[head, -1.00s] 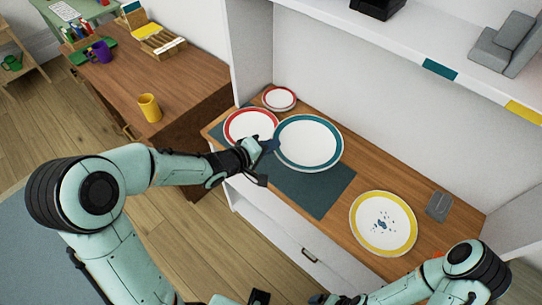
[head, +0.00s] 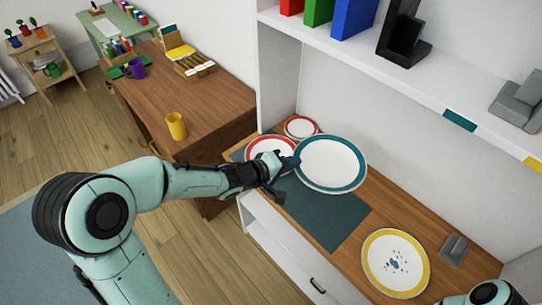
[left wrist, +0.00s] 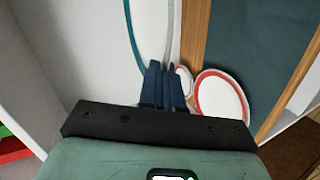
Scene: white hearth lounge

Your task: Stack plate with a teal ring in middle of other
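The large white plate with a teal ring (head: 330,163) is held at its left rim by my left gripper (head: 288,164). It appears raised above the dark teal mat (head: 333,215). In the left wrist view the blue fingers (left wrist: 163,85) are closed on the plate's rim, and the plate (left wrist: 150,30) shows nearly edge-on. A red-ringed plate (head: 262,143) lies behind the gripper, partly covered by it and the teal-ringed plate. A small red-ringed plate (head: 300,127) lies farther back. A yellow-ringed plate with blue marks (head: 396,262) lies at the right. My right gripper is out of view.
A grey object (head: 453,248) lies right of the yellow-ringed plate. A white shelf (head: 400,85) with books and a black stand overhangs the wooden counter (head: 375,220). A wooden desk (head: 185,95) with a yellow mug (head: 176,126) stands left. The mat's front part is bare.

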